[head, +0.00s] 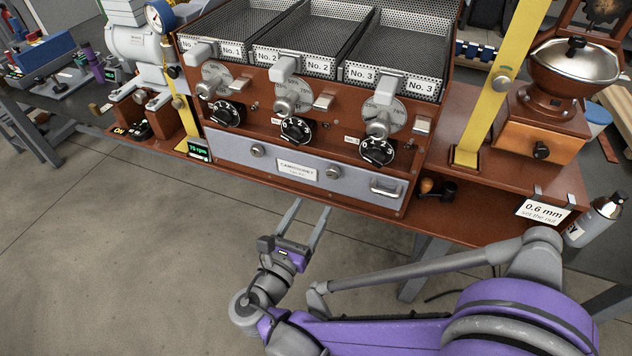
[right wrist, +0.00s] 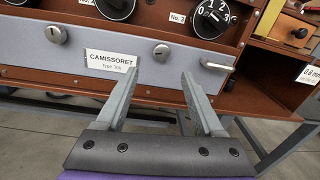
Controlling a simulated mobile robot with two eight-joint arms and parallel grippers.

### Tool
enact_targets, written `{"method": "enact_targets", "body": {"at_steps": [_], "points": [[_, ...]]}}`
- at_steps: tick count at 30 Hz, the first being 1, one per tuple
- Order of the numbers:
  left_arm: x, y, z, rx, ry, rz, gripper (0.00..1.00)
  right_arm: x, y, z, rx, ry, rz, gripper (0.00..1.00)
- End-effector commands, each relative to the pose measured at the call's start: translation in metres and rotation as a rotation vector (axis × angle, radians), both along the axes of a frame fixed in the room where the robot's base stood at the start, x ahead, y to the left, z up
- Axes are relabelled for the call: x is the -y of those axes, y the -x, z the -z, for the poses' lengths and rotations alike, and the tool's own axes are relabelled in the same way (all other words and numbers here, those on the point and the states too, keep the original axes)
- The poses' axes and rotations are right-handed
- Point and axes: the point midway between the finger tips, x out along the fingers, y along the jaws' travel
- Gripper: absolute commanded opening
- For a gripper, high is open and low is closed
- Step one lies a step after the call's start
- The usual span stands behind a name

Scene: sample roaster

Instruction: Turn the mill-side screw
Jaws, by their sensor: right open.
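The grey front panel (head: 235,155) of the roaster carries two round metal screws, with a CAMISSORET label (head: 297,170) between them. The screw nearer the mill (head: 333,172) is right of the label; it also shows in the right wrist view (right wrist: 161,52). The other screw (head: 257,150) is left of the label and is also in the right wrist view (right wrist: 55,34). My right gripper (head: 313,204) is open and empty, in front of and below the panel. In the right wrist view its fingertips (right wrist: 159,74) straddle the mill-side screw's line, apart from it. My left gripper is out of view.
A bar handle (head: 386,188) sits right of the mill-side screw, and numbered dials (head: 376,151) are above the panel. The mill (head: 540,130) stands at right beside a yellow post (head: 490,110). A 0.6 mm card (head: 541,209) hangs at the shelf edge. Floor before the panel is clear.

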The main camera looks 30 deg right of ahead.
Motion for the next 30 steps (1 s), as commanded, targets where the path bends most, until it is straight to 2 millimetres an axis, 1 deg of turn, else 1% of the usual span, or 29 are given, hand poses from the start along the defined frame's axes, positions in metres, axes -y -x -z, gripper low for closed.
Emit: {"method": "enact_targets", "body": {"at_steps": [5, 12, 16, 21, 30], "points": [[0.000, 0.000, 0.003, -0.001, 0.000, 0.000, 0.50, 0.019, -0.012, -0.001, 0.000, 0.005, 0.006, 0.69], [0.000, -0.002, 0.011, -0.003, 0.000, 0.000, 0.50, 0.056, -0.041, 0.000, 0.000, 0.002, 0.007, 0.69], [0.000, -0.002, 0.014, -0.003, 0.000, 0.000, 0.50, 0.071, -0.053, 0.000, 0.000, 0.000, 0.005, 0.69], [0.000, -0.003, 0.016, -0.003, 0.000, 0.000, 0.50, 0.082, -0.063, 0.000, 0.001, 0.000, 0.003, 0.69], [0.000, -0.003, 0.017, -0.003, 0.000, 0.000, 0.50, 0.084, -0.065, -0.001, 0.002, -0.001, 0.000, 0.69]]}}
